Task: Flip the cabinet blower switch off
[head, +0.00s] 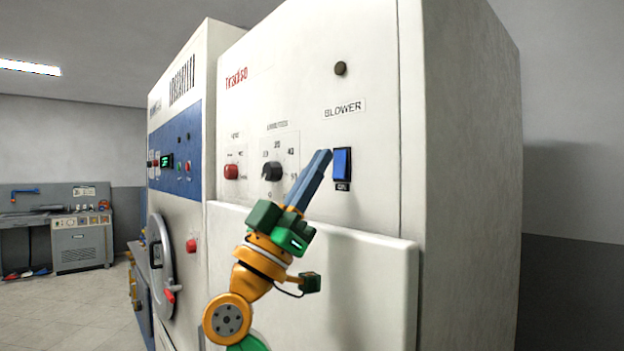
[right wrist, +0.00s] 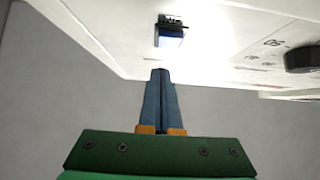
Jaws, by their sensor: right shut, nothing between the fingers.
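The blower switch (head: 342,166) is a blue rocker in a black frame on the white cabinet (head: 320,60), under a "BLOWER" label (head: 344,108). A small dark label, too small to read, sits just below it. The switch also shows at the top of the right wrist view (right wrist: 169,36). My right gripper (head: 325,154) is shut and empty, its blue fingers pointing up beside the left edge of the switch. In the right wrist view the fingertips (right wrist: 161,72) appear a little short of the switch, with a gap between. My left gripper is not in view.
Left of the switch are a black timer knob (head: 272,171) and a red knob (head: 231,172). A round dark lamp (head: 340,68) is above the label. A protruding white lower panel (head: 370,270) lies below the switch. A workbench (head: 60,230) stands far left.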

